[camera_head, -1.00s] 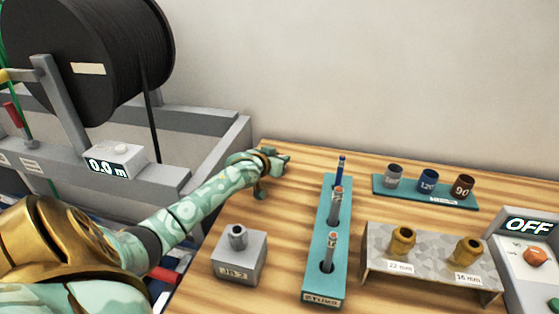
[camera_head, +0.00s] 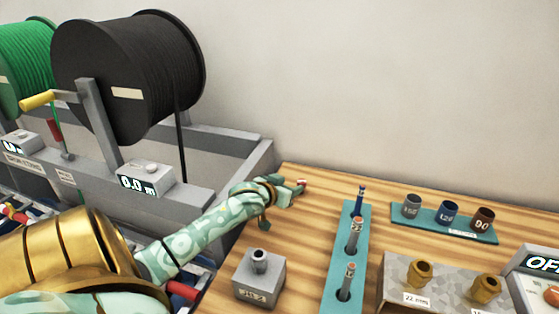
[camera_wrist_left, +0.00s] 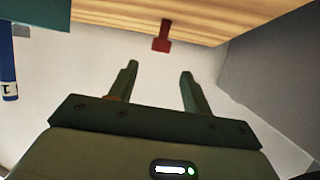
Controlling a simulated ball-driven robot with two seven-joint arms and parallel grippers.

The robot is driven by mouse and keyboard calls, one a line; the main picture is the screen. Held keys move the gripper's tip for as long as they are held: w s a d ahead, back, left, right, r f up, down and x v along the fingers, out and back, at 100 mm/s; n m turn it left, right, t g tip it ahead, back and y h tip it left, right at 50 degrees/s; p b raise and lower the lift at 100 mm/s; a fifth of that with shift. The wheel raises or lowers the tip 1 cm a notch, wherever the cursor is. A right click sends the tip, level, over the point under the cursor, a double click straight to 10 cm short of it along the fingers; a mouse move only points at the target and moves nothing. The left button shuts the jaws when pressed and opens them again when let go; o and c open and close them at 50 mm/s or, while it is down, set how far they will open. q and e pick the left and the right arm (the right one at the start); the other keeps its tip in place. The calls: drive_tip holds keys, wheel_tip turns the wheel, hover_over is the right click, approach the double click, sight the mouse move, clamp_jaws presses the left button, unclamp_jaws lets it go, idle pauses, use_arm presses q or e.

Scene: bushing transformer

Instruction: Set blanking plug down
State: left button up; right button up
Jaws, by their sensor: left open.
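The blanking plug is a small red piece (camera_head: 302,186) near the back left of the wooden table. In the left wrist view the red plug (camera_wrist_left: 161,38) shows against the wood, just beyond the fingertips and roughly midway between them. My left gripper (camera_head: 288,188) comes in from the left, low over the table beside the plug. In the left wrist view its fingers (camera_wrist_left: 159,70) are apart with nothing between them. My right gripper is not in view.
A grey block with a socket (camera_head: 259,278) stands in front of my left arm. A teal rack with upright tools (camera_head: 334,284) stands to the right. Behind it is a teal cup holder (camera_head: 440,222). A bracket with brass fittings (camera_head: 440,300) is front right. Cable reels (camera_head: 130,75) stand left.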

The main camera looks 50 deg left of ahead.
use_arm(q)
drive_tip(key=shift+p+v, duration=0.5)
drive_tip(key=shift+v, duration=1.9)
